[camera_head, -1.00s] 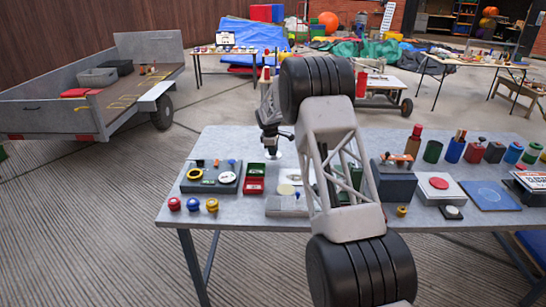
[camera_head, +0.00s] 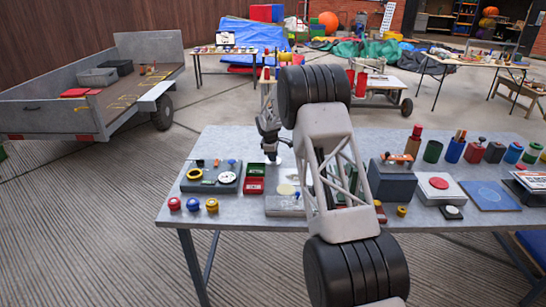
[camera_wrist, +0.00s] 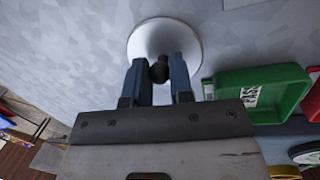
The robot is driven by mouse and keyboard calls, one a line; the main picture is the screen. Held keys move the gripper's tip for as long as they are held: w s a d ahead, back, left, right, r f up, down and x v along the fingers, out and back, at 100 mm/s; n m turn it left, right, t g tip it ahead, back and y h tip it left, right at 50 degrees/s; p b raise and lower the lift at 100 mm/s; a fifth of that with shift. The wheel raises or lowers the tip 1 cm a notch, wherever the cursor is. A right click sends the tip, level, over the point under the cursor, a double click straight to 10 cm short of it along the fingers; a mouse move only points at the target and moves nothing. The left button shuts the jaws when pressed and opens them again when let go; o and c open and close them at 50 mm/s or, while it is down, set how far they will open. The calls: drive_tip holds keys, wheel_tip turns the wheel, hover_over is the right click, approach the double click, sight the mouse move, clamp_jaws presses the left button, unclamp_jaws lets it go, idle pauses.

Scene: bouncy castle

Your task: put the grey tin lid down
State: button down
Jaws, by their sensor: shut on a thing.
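The grey tin lid is a pale round disc (camera_wrist: 150,36) with a dark knob (camera_wrist: 159,70) in the wrist view. My gripper (camera_wrist: 160,75) is shut on that knob, with one finger on each side. In the head view my gripper (camera_head: 271,157) is low over the back left part of the grey table (camera_head: 235,143), just behind the green open box (camera_head: 256,169). The lid is over bare tabletop; I cannot tell whether it touches it. My gripper mostly hides it in the head view.
The green box (camera_wrist: 290,85) lies right of the lid in the wrist view. A grey tray (camera_head: 207,186) with small parts stands left of it in the head view. A red box (camera_head: 253,186) is in front. Bare tabletop lies behind the tray.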

sight(270, 163)
drive_tip(key=shift+f, duration=0.1)
idle(0.3)
drive_tip(key=c, duration=1)
unclamp_jaws()
drive_tip(key=shift+r, duration=0.2)
wheel_tip(270, 163, up, 12)
drive_tip(key=s+a, duration=0.1)
drive_tip(key=shift+s+a+f, duration=0.15)
drive_tip(key=shift+s+a, duration=0.05)
idle(0.3)
